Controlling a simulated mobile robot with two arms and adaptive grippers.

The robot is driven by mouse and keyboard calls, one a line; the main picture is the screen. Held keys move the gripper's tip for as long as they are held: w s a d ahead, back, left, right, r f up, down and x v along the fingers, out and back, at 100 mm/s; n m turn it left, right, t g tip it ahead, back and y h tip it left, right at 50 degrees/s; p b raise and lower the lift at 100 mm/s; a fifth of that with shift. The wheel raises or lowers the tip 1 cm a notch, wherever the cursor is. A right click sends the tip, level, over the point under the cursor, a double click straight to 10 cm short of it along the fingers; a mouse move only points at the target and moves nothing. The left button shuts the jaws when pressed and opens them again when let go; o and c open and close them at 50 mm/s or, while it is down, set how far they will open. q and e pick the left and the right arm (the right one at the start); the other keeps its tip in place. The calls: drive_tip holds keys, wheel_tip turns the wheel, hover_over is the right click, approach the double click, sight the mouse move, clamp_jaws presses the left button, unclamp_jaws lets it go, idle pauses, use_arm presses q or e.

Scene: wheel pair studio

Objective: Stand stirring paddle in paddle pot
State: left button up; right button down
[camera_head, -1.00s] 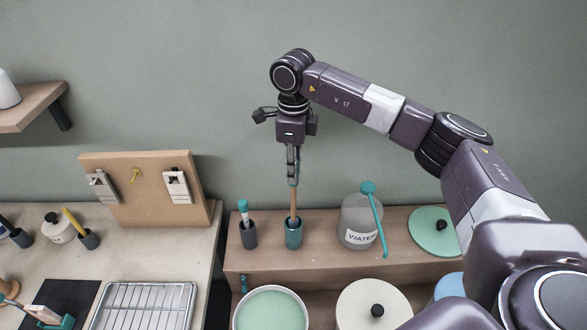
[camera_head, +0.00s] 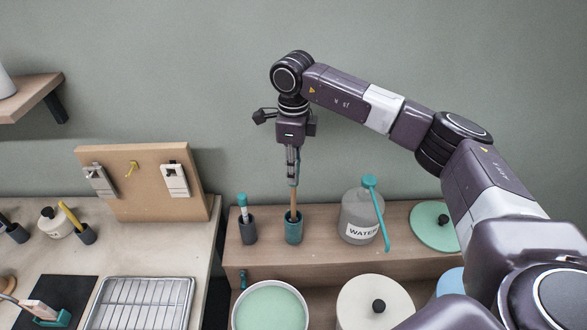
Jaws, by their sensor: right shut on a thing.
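The stirring paddle (camera_head: 294,202) shows as an upright wooden shaft. Its lower end is inside the teal paddle pot (camera_head: 293,230), which stands on the wooden shelf, and the pot wall hides that end. My right gripper (camera_head: 293,181) points straight down above the pot and is shut on the upper part of the shaft. I cannot tell whether the paddle touches the pot's bottom. My left gripper is not in view.
A dark pot with a teal-topped tool (camera_head: 247,226) stands close left of the paddle pot. A water jar (camera_head: 360,218) with a teal handle and a green lid (camera_head: 434,227) are to the right. A white-rimmed green bowl (camera_head: 270,308) and lidded container (camera_head: 374,304) sit in front, lower.

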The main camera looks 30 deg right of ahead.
drive_tip(key=shift+f, duration=0.35)
drive_tip(key=c, duration=1.7)
unclamp_jaws()
drive_tip(key=shift+r+p, duration=0.85)
drive_tip(key=shift+r, duration=0.7)
